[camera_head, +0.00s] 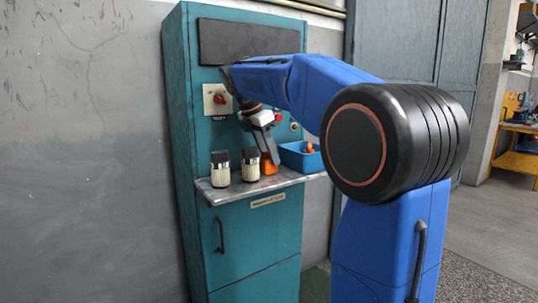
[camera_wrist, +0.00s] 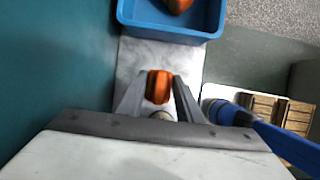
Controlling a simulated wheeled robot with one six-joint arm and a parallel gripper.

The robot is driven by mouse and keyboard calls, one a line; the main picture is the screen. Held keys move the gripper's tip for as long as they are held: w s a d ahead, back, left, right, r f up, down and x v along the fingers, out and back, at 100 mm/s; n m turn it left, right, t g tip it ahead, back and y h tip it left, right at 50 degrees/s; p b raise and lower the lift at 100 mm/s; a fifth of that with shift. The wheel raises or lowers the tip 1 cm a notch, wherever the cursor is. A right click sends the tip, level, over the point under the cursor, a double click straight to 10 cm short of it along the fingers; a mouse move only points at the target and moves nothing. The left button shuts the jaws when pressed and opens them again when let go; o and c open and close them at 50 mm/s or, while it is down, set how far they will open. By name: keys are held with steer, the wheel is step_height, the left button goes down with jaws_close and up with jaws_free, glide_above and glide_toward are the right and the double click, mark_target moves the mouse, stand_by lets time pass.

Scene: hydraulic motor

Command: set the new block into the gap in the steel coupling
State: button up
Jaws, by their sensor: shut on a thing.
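My gripper (camera_head: 266,150) points down over the narrow metal shelf of the teal cabinet. In the wrist view my gripper (camera_wrist: 158,90) is shut on an orange block (camera_wrist: 159,86), which sits between the two grey fingers. The orange block also shows at the fingertips in the head view (camera_head: 268,164), low over the shelf; I cannot tell whether it touches the shelf. A blue bin (camera_head: 293,160) stands to the right of my gripper with another orange piece (camera_head: 309,148) in it. I cannot make out the steel coupling in either view.
Two pale cylinders with black caps (camera_head: 220,172) (camera_head: 249,168) stand on the metal shelf (camera_head: 212,194), left of my gripper. The cabinet front (camera_head: 188,130) rises behind, with a red switch (camera_head: 219,99). In the wrist view the blue bin (camera_wrist: 172,34) lies ahead.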

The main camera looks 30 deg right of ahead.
steer(key=shift+f, duration=0.15)
steer(key=o, duration=1.1)
steer(key=v, duration=1.1)
steer(key=shift+r, duration=0.4)
steer(key=shift+a+r, duration=0.1)
steer(key=shift+r, duration=0.05)
steer(key=c, duration=0.4)
steer(key=shift+w+d+f+y, duration=0.1)
steer(key=shift+d+f+y, duration=0.2)
steer(key=shift+d+y, duration=0.35)
steer(key=shift+w+d+f+y, duration=0.1)
steer(key=shift+d+f+y, duration=0.2)
steer(key=shift+d+y, duration=0.3)
steer(key=shift+w+d+f+y, duration=0.1)
steer(key=shift+d+f+y, duration=0.15)
steer(key=shift+d+y, duration=0.8)
steer(key=shift+s+a+f, duration=0.1)
steer(key=shift+f, duration=1.8)
steer(key=shift+s+f, duration=0.1)
steer(key=shift+f, duration=1.75)
